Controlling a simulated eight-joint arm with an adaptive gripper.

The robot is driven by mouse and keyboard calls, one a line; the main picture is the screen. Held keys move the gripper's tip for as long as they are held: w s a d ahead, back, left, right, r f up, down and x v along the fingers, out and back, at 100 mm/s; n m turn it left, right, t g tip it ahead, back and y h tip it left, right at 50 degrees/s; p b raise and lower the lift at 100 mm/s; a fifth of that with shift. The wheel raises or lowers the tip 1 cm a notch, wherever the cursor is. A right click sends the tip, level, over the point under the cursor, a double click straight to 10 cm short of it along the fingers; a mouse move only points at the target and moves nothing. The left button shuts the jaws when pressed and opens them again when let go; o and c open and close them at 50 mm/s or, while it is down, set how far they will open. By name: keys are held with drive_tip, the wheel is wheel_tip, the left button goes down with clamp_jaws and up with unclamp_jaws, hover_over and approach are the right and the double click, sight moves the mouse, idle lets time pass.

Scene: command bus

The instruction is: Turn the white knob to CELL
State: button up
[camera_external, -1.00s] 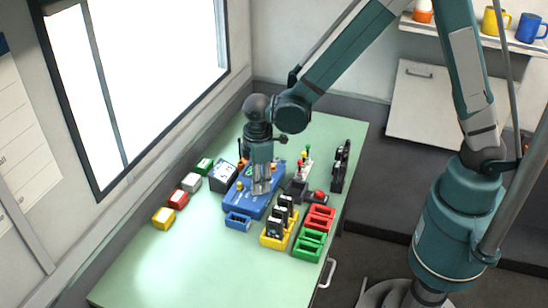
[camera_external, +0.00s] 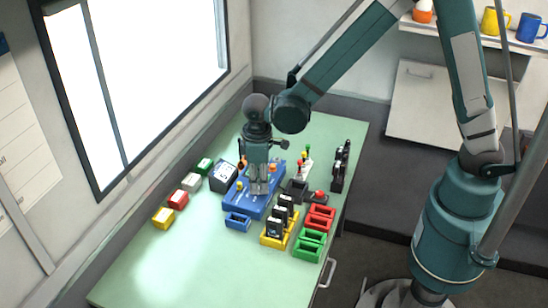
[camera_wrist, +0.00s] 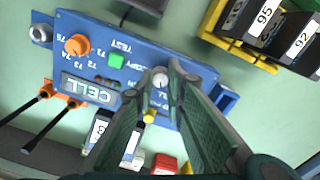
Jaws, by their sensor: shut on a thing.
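The blue panel (camera_wrist: 195,72) lies on the green table, and it also shows under my gripper in the external view (camera_external: 235,203). The white knob (camera_wrist: 160,81) sits on the panel between my fingertips in the wrist view. My gripper (camera_wrist: 161,70) is shut on it, and the fingers cover part of the knob and the lettering around it. A display (camera_wrist: 90,90) on the panel reads CELL. In the external view my gripper (camera_external: 259,190) points down onto the panel and hides the knob.
An orange knob (camera_wrist: 77,45), a green button (camera_wrist: 116,59) and a yellow part (camera_wrist: 149,117) are on the panel. A yellow rack (camera_external: 272,242) with black modules stands in front. The front left table is clear.

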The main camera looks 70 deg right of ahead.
sight(259, 188)
drive_tip(key=o, duration=0.9)
drive_tip(key=shift+r, duration=0.15)
drive_tip(key=shift+s+a+r, duration=0.1)
drive_tip(key=shift+r, duration=2.85)
drive_tip(key=shift+a+r, duration=0.1)
drive_tip(key=shift+r, duration=2.8)
